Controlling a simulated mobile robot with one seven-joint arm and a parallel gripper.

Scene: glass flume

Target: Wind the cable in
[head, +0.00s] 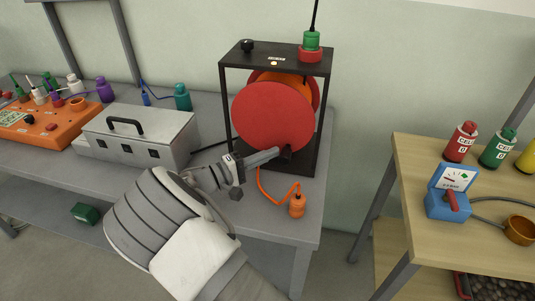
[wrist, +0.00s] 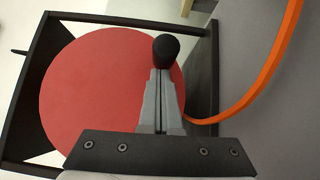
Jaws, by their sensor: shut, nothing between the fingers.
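A red cable reel (head: 268,112) stands in a black frame (head: 228,100) on the grey bench. Its round red face also fills much of the wrist view (wrist: 95,90). A dark crank knob (head: 286,153) sticks out low on the right of that face; it also shows in the wrist view (wrist: 166,48). My gripper (head: 277,153) is at the knob, its fingers together, with the knob just at or beyond the tips in the wrist view; I cannot tell whether they touch. The orange cable (head: 267,193) runs from the reel to an orange plug (head: 297,205) near the bench's front edge.
A silver case (head: 140,138) and an orange panel (head: 45,125) with bottles stand left on the bench. A green and red bottle (head: 311,45) sits on the frame top. A wooden table (head: 430,240) with a blue meter (head: 450,195) is at the right, across a gap.

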